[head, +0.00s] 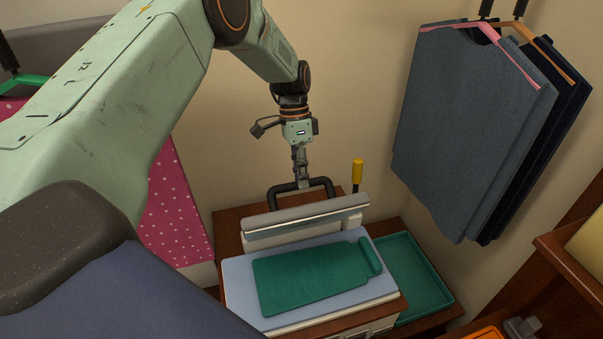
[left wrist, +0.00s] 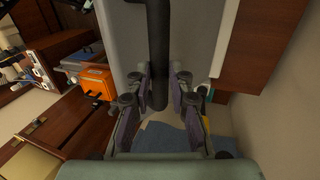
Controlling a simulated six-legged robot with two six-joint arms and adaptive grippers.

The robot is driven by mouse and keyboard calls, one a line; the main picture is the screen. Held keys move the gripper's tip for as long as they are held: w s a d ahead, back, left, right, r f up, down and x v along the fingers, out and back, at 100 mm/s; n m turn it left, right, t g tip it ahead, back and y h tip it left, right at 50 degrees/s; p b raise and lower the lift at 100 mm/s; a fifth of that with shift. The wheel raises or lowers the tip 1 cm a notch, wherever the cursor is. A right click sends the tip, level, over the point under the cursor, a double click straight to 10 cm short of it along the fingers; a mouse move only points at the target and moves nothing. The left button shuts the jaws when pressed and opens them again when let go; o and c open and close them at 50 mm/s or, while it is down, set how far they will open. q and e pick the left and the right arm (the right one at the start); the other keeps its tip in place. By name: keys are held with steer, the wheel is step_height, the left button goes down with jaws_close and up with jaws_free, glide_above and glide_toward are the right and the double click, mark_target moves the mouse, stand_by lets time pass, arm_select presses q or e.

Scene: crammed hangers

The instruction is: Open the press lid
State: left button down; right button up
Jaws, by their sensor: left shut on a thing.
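The press stands on a brown wooden cabinet top. Its grey lid (head: 306,214) is raised at the back of the press, tilted up off the light-blue bed (head: 238,283). A green folded garment (head: 312,280) lies flat on the bed. The lid's black handle (head: 329,184) sticks up from the lid. My left gripper (head: 303,184) comes down from above and is shut on the handle. In the left wrist view the dark handle bar (left wrist: 157,45) runs between the fingers of my left gripper (left wrist: 160,88). My right gripper is not in view.
A yellow-handled lever (head: 357,171) stands right of the lid. A green tray (head: 432,285) lies right of the press. Clothes (head: 460,130) hang at the upper right; pink dotted cloth (head: 172,215) hangs at left. A wooden shelf edge is at lower right.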

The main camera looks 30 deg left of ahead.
arm_select(q)
steer(key=shift+a+f, duration=0.25)
steer(key=shift+f, duration=0.15)
steer(key=c, duration=1.6)
jaws_free()
steer(key=shift+c, duration=0.2)
steer(key=o, duration=0.4)
steer(key=shift+w+a+f, duration=0.3)
steer(key=shift+w+a, duration=0.1)
steer(key=shift+w, duration=0.1)
steer(key=shift+o, duration=0.2)
steer(key=shift+s+d+r, duration=0.2)
steer(key=shift+d+r, duration=0.1)
steer(key=shift+w, duration=0.1)
steer(key=v, duration=1.2)
steer(key=shift+s+d, duration=0.1)
steer(key=shift+s, duration=0.15)
